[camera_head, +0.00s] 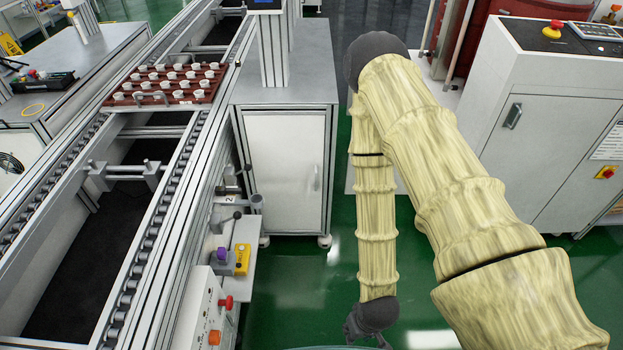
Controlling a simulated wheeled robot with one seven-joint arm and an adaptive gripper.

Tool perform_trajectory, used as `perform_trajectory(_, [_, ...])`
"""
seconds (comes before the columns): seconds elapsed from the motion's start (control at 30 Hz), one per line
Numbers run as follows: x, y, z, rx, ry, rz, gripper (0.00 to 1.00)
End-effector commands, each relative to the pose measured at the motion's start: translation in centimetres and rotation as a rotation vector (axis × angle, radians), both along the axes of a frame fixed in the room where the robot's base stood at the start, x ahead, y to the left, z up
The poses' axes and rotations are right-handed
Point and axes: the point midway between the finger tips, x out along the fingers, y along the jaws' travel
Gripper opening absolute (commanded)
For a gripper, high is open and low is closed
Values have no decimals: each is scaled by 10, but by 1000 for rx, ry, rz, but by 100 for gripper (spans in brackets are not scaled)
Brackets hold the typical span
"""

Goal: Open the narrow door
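A narrow, light grey door (284,172) is on the front of the metal cabinet in the middle. It looks closed, with a small upright handle (317,178) near its right edge. Another closed door (545,150) is on the white machine cabinet at the right, with a grey handle (513,116) at its upper left. Which one the task means cannot be told. My gripper (366,341) hangs low at the bottom centre, below and right of the narrow door and apart from both doors. Its fingers are dark and partly cut off by the frame edge, so their opening is unclear.
A roller conveyor (205,125) runs along the left, carrying a red tray (131,100) of small white cups. A control box (205,310) and a small shelf (243,233) jut out beside it. Open green floor (305,268) lies before the middle cabinet.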

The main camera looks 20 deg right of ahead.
Motion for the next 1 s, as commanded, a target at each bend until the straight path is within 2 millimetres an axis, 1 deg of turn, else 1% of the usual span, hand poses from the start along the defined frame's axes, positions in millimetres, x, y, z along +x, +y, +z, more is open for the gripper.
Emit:
perform_trajectory(0.03, [17, 5, -24, 15, -40, 3, 32])
perform_trajectory(0.1, [41, 13, -37, 35, -97, 14, 32])
perform_trajectory(0.17, [62, 19, -47, 50, -147, 24, 32])
perform_trajectory(0.2, [75, 22, -53, 59, -180, 30, 32])
perform_trajectory(0.37, [129, 33, -74, 86, -314, 44, 32])
perform_trajectory(0.4, [143, 35, -77, 92, -349, 46, 32])
perform_trajectory(0.53, [186, 40, -88, 105, -461, 54, 32])
perform_trajectory(0.7, [242, 42, -95, 109, -611, 55, 32])
perform_trajectory(0.87, [293, 39, -95, 103, -752, 52, 32])
perform_trajectory(0.9, [306, 39, -93, 100, -787, 49, 32])
perform_trajectory(1.0, [335, 34, -90, 88, -874, 42, 32])
